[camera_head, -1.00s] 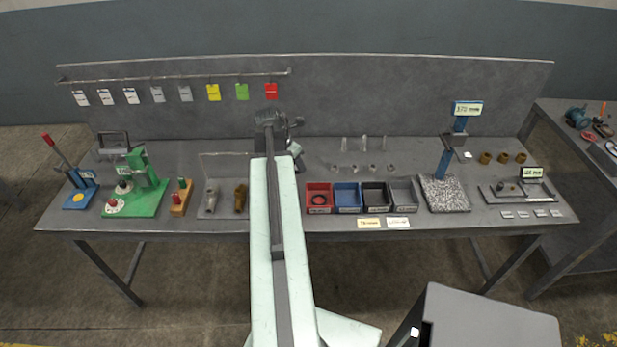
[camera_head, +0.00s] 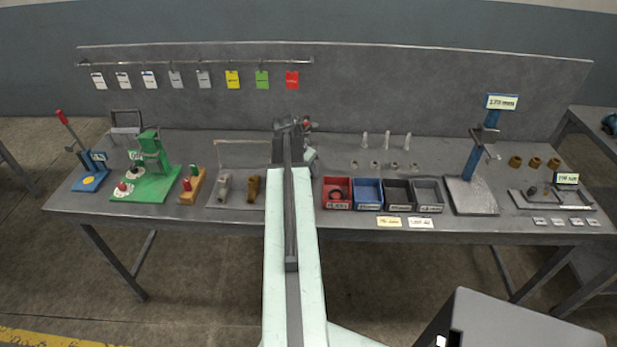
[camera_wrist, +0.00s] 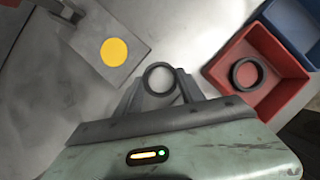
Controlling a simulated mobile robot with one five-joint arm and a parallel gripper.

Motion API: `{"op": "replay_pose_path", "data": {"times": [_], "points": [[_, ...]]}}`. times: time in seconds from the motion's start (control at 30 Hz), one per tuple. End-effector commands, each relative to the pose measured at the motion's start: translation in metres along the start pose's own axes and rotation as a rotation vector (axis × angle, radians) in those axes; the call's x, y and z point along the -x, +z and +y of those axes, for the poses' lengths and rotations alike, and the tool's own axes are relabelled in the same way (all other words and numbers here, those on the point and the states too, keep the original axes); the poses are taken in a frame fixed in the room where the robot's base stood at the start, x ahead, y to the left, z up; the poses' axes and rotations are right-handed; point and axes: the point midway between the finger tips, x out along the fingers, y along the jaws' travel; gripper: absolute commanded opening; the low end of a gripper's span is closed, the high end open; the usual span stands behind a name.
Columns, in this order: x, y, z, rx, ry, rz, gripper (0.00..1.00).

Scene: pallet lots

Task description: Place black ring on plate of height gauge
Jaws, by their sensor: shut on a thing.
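A dark grey-black ring (camera_wrist: 160,78) sits between the fingertips of my gripper (camera_wrist: 160,88) in the wrist view. My gripper is shut on it, with the ring's opening facing the camera. In the head view my gripper (camera_head: 293,127) is at the back of the bench, left of the red bin; the held ring cannot be made out there. The height gauge (camera_head: 472,160), with a blue column, a display and a grey base plate (camera_head: 472,197), stands on the right of the bench. No ring shows on its plate. My gripper is well left of it.
A red bin (camera_head: 337,206) holds another black ring (camera_wrist: 245,73). Blue (camera_head: 369,207), black and grey bins stand beside it. Small metal pins and brass cylinders (camera_head: 534,162) stand behind. A green press (camera_head: 150,160) is at the left. A plate with a yellow disc (camera_wrist: 115,52) lies near my gripper.

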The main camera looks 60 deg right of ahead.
Motion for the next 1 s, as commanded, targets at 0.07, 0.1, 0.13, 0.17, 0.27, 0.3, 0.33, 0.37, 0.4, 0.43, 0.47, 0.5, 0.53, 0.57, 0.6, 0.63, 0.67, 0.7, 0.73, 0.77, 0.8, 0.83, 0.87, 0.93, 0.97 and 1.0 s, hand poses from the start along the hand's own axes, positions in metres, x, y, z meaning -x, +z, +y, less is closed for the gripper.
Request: {"op": "replay_pose_path", "data": {"times": [0.07, 0.1, 0.13, 0.17, 0.27, 0.3, 0.33, 0.37, 0.4, 0.43, 0.47, 0.5, 0.53, 0.57, 0.6, 0.63, 0.67, 0.7, 0.73, 0.77, 0.8, 0.83, 0.87, 0.93, 0.97, 1.0], "points": [[-0.014, -0.006, 0.0, 0.0, 0.0, 0.0, 0.01], [-0.013, -0.005, 0.0, 0.0, 0.0, 0.0, 0.01], [-0.011, -0.004, 0.0, 0.0, 0.0, 0.0, 0.01], [-0.01, -0.004, 0.0, -0.001, 0.0, 0.0, 0.01], [-0.01, -0.004, 0.0, -0.001, 0.0, 0.0, 0.01], [-0.01, -0.004, 0.0, -0.001, 0.0, 0.0, 0.01], [-0.012, -0.004, 0.0, -0.001, 0.0, 0.0, 0.01], [-0.013, -0.005, -0.001, -0.001, 0.0, 0.0, 0.01], [-0.014, -0.005, -0.001, -0.001, 0.0, 0.0, 0.01], [-0.013, -0.005, -0.001, -0.001, 0.0, 0.0, 0.51], [-0.013, -0.005, -0.001, -0.001, 0.0, 0.0, 0.6], [-0.013, -0.005, -0.001, -0.001, 0.0, 0.0, 0.68], [-0.013, -0.005, -0.001, -0.001, 0.0, 0.0, 0.68], [-0.013, -0.005, -0.001, -0.001, 0.0, 0.0, 0.68], [-0.013, -0.005, -0.001, -0.001, 0.0, 0.0, 0.68], [-0.013, -0.005, -0.001, -0.001, -0.001, 0.0, 0.68], [-0.013, -0.005, -0.001, -0.001, -0.001, 0.0, 0.68], [-0.013, -0.004, -0.001, -0.002, -0.001, 0.0, 0.68], [-0.013, -0.004, -0.001, -0.002, -0.001, 0.0, 0.68], [-0.013, -0.004, -0.001, -0.002, -0.001, 0.0, 0.68], [-0.012, -0.004, -0.001, -0.002, -0.001, 0.0, 0.68], [-0.011, -0.004, -0.001, -0.002, -0.001, 0.0, 0.68], [-0.01, -0.003, -0.001, -0.002, -0.001, 0.0, 0.68], [-0.005, -0.002, -0.001, -0.002, -0.001, 0.0, 0.68], [-0.002, -0.002, -0.001, -0.001, -0.001, 0.0, 0.68], [0.004, -0.002, -0.001, -0.001, -0.001, 0.0, 0.68]]}}
